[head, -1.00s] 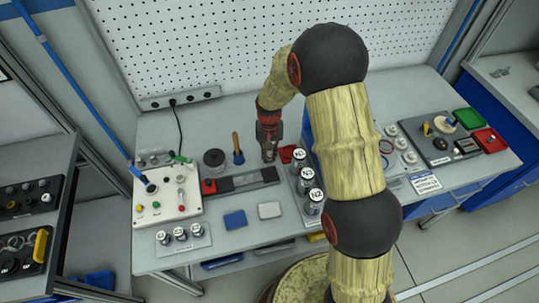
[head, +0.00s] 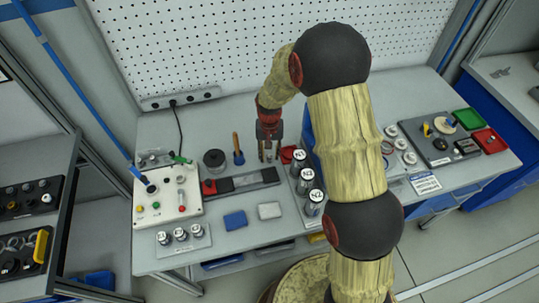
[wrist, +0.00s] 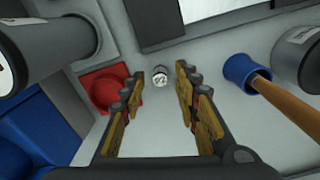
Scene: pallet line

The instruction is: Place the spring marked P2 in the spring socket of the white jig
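A small round piece marked P2 (wrist: 160,76), which I take as the spring, stands on the grey table in the wrist view, with its marked end facing the camera. My gripper (wrist: 159,72) is open, with one finger on each side of the P2 piece in that view. I see no finger touching it. In the head view my gripper (head: 268,158) points down over the back middle of the table, and the spring cannot be made out there. The white jig (head: 155,208), a pale board with coloured pegs, is at the left. I cannot tell which opening is its spring socket.
A red part (wrist: 105,88) is close left of my fingers in the wrist view. A blue holder (wrist: 238,70) with a wooden handle is at right. In the head view, marked cylinders (head: 306,178) stand right of my gripper and a dark tray (head: 260,178) lies in front.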

